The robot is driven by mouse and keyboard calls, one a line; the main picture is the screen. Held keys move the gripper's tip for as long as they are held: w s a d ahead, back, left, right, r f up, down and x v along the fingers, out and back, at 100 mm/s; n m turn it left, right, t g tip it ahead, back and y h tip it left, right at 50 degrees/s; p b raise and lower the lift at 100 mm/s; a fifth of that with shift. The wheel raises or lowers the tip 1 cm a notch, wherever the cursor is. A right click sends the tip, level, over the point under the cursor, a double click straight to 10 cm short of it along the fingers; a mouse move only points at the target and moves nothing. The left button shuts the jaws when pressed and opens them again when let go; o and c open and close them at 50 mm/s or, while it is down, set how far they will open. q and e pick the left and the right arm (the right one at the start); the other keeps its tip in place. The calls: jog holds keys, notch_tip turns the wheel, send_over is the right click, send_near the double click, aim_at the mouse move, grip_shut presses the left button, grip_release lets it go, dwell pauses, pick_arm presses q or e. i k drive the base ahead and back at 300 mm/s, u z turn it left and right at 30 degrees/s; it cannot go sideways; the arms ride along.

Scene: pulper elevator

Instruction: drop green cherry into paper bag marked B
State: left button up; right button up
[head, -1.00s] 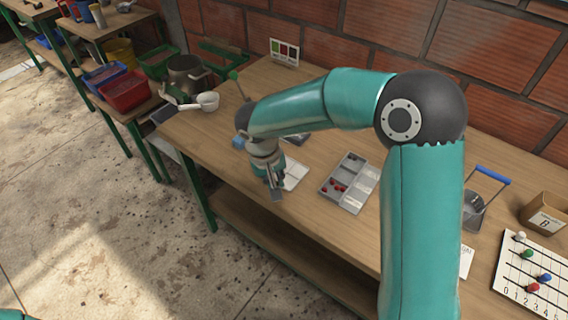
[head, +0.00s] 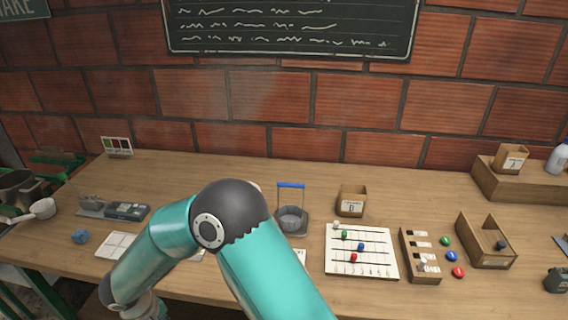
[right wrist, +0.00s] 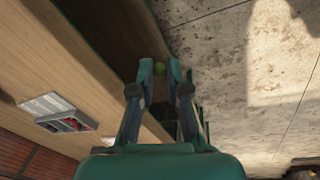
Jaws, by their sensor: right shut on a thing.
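The gripper is held out past the table edge, over the floor side. In the head view my right arm covers part of the table and its gripper is at or below the bottom edge. One small brown paper bag (head: 352,201) stands at the back of the table, right of my arm. Another bag (head: 511,158) stands on a wooden block at the far right. Their letters are too small to read surely. My left gripper is not in view.
A grey tray with red cherries (right wrist: 68,122) shows in the right wrist view. In the head view, a blue-handled container (head: 291,215), a bead board (head: 361,251) and a slotted wooden block (head: 420,257) stand right of my arm. A brick wall (head: 300,95) is behind.

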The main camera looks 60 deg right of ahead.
aim_at(353, 213)
jog(key=z, duration=0.2)
jog(key=k, duration=0.6)
jog(key=z, duration=0.9)
